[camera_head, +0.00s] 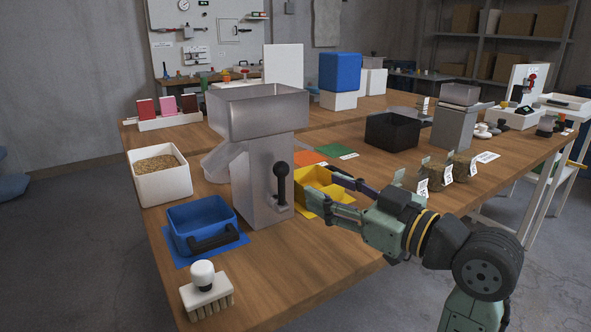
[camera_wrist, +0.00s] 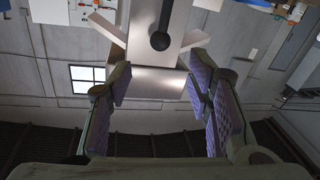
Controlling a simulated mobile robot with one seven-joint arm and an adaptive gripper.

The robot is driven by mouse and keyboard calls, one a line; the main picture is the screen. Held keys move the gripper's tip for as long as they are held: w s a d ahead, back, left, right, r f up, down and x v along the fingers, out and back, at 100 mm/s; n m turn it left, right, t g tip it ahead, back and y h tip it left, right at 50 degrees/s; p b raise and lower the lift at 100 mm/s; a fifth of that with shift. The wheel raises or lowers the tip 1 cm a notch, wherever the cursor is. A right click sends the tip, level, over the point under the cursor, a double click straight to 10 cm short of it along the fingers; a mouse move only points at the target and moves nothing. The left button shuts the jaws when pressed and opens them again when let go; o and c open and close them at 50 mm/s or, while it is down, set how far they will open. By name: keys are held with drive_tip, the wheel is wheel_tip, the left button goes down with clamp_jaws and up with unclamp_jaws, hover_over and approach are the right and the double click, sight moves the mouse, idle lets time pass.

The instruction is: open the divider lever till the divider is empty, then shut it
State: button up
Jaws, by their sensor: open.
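The divider (camera_head: 262,190) is a grey metal body with a wide square hopper (camera_head: 262,112) on top. The inside of its hopper is only partly seen, so its fill cannot be told. Its lever (camera_head: 280,188) has a black knob and stands upright on the near face. My gripper (camera_head: 321,183) is open and empty, to the right of the lever and apart from it. In the wrist view, the knob (camera_wrist: 160,41) shows ahead, beyond and between the two fingers (camera_wrist: 159,84). A blue tray (camera_head: 203,226) sits left of the divider, a yellow tray (camera_head: 318,186) right.
A white bin (camera_head: 172,186) of grain stands at the back left. A black box (camera_head: 392,131), several small sacks (camera_head: 430,172) and another metal device (camera_head: 455,125) stand to the right. The tabletop in front of the divider is clear.

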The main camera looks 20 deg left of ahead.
sight(287, 173)
drive_tip(key=p+x, duration=0.2)
drive_tip(key=x, duration=0.8)
drive_tip(key=shift+a, duration=0.25)
clamp_jaws()
idle(0.5)
